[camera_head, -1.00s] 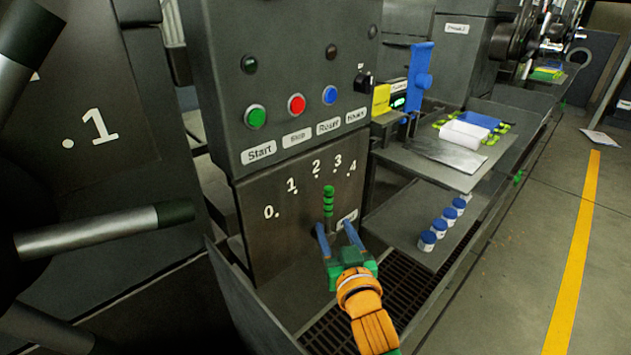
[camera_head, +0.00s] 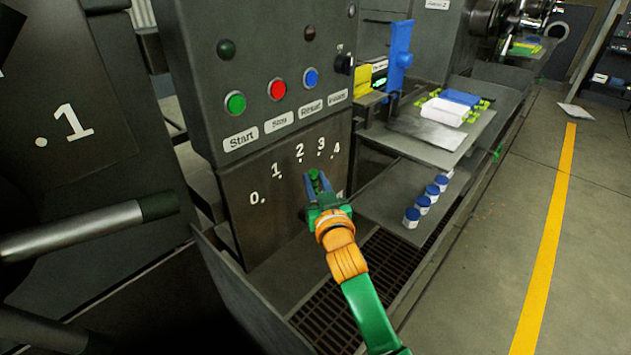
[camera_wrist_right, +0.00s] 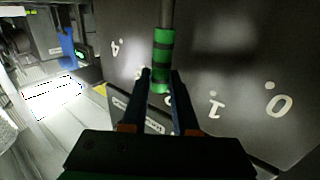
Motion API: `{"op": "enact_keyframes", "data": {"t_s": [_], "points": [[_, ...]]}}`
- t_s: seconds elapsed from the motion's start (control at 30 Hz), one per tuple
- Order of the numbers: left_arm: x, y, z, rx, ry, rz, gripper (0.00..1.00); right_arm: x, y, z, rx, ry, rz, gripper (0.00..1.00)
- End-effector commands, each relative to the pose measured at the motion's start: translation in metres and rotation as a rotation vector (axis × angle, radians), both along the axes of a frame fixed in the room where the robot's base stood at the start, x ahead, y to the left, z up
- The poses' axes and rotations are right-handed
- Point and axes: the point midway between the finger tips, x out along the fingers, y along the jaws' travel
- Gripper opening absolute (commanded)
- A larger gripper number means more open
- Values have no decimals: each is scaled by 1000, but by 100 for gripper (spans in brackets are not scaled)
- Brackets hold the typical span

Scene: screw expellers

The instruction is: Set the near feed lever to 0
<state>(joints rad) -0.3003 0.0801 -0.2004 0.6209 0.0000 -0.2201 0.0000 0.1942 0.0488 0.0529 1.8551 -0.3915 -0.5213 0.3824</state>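The near feed lever, with a green, dark-banded grip (camera_head: 315,180), stands out from the lower panel, below the marks 2 and 3. Its exact setting is hard to read. The 0 mark (camera_head: 254,198) is at the far left of the scale. My right gripper (camera_head: 317,183) has its two blue fingers on either side of the grip. In the right wrist view the fingertips (camera_wrist_right: 161,72) lie close against both sides of the green grip (camera_wrist_right: 162,48), and the 0 mark (camera_wrist_right: 279,107) is at right. My left gripper is not in view.
Start, Stop and Reset buttons (camera_head: 277,90) sit above the scale. A shelf with several blue-capped jars (camera_head: 422,205) is right of the panel. A floor grate (camera_head: 350,290) lies below. Handwheel spokes (camera_head: 90,225) reach in from the left.

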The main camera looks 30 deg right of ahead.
Motion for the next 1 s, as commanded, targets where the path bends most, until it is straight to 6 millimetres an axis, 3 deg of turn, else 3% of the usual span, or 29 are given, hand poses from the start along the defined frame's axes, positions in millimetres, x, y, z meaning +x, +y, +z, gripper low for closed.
{"op": "enact_keyframes", "data": {"t_s": [0.03, 0.1, 1.0], "points": [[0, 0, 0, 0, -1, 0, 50, 0, 0, 0, 0, 0, -1, 11], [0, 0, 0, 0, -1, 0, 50, 0, 0, 0, 0, 0, -1, 0], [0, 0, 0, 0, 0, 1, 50, 0, 0, -1, -1, 1, 0, 0]]}}
